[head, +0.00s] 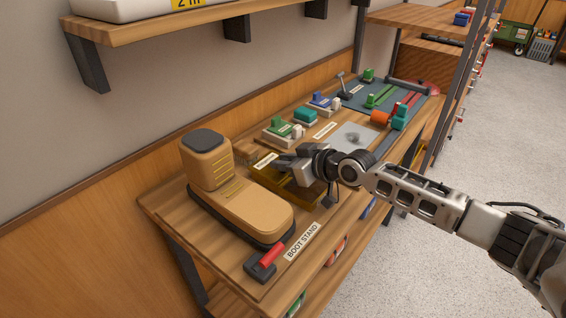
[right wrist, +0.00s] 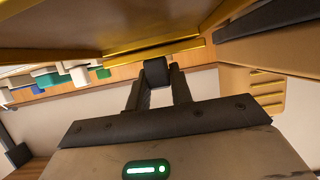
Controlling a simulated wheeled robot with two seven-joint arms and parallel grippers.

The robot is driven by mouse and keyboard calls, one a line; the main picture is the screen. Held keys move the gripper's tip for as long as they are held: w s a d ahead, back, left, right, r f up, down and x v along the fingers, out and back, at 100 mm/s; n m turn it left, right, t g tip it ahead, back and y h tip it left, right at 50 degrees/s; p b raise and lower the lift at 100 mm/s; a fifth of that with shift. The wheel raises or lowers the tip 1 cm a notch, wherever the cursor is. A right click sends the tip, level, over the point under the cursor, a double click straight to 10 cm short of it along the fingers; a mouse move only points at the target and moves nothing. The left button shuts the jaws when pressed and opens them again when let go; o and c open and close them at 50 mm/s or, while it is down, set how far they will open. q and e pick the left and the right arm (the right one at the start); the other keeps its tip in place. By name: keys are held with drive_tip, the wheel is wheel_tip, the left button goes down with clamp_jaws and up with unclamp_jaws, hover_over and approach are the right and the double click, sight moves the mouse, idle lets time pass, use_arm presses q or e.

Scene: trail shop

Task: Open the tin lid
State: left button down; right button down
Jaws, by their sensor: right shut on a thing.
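The tin (head: 298,193) is a dark gold box on the wooden bench, just right of the tan boot, partly hidden by my right gripper. My right gripper (head: 283,162) reaches over it from the right and is shut on the tin lid. In the right wrist view the dark fingertips (right wrist: 156,72) meet at the gold edge of the lid (right wrist: 188,46), whose broad brown face fills the top of the picture. How far the lid stands open is hard to tell. My left gripper is not in view.
The tan boot (head: 235,190) stands on the left part of the bench, close to my gripper. A red-handled block (head: 263,263) sits by a "BOOT STAND" label. Green, blue and orange items (head: 390,117) crowd the bench's far end. A shelf (head: 170,27) overhangs the wall side.

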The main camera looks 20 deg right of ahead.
drive_tip(key=c, duration=1.3)
unclamp_jaws()
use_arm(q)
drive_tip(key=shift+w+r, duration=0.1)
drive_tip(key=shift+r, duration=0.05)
use_arm(e)
drive_tip(key=shift+o, duration=0.3)
use_arm(q)
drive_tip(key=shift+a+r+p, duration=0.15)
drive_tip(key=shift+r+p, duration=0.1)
drive_tip(key=shift+p, duration=0.85)
use_arm(e)
drive_tip(key=v, duration=1.6)
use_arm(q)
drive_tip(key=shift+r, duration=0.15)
use_arm(e)
drive_tip(key=shift+f, duration=0.1)
